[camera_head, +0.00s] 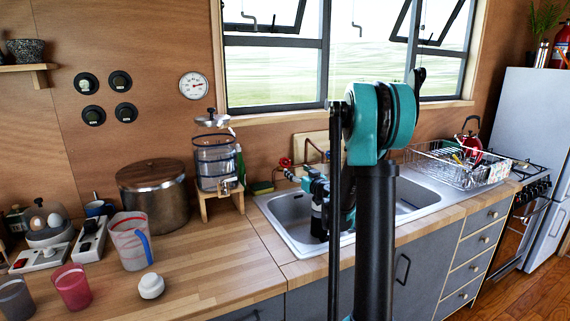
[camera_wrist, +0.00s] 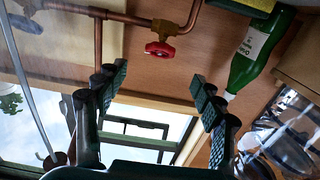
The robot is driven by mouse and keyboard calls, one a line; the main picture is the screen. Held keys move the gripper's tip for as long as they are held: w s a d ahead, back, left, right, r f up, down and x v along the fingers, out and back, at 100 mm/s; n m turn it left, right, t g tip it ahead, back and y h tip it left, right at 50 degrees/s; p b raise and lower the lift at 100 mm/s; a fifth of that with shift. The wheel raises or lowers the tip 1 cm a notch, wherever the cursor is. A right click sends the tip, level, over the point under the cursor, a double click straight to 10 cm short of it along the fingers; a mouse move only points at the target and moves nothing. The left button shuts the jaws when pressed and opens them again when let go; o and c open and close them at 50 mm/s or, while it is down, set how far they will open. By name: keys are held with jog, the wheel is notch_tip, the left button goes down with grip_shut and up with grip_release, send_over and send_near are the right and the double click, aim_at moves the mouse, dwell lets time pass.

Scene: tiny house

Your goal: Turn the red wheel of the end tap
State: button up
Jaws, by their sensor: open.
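A red tap wheel (camera_wrist: 160,49) sits on a copper pipe (camera_wrist: 188,22) in the wrist view. In that upside-down view it lies beyond my open gripper (camera_wrist: 156,80), roughly between the lines of its two fingers. The fingers are apart with nothing between them, and I see no contact with the wheel. In the head view, a red wheel (camera_head: 285,162) shows at the left back of the sink, close to my wrist. My arm hides much of the tap and pipe there, and the fingertips are hard to make out.
The sink (camera_head: 290,208) lies below my wrist. A green bottle (camera_wrist: 262,50) and a sponge (camera_head: 262,187) stand left of the sink. A dish rack (camera_head: 445,165) is to the right. Windows are behind.

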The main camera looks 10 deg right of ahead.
aim_at(286, 162)
jog(key=x, duration=1.1)
jog(key=c, duration=1.2)
jog(key=shift+o, duration=0.2)
jog(key=shift+a+m+h, duration=0.1)
jog(key=shift+m+h, duration=1)
jog(key=shift+m, duration=0.2)
jog(key=shift+t, duration=0.3)
jog(key=o, duration=1.2)
jog(key=shift+c, duration=0.2)
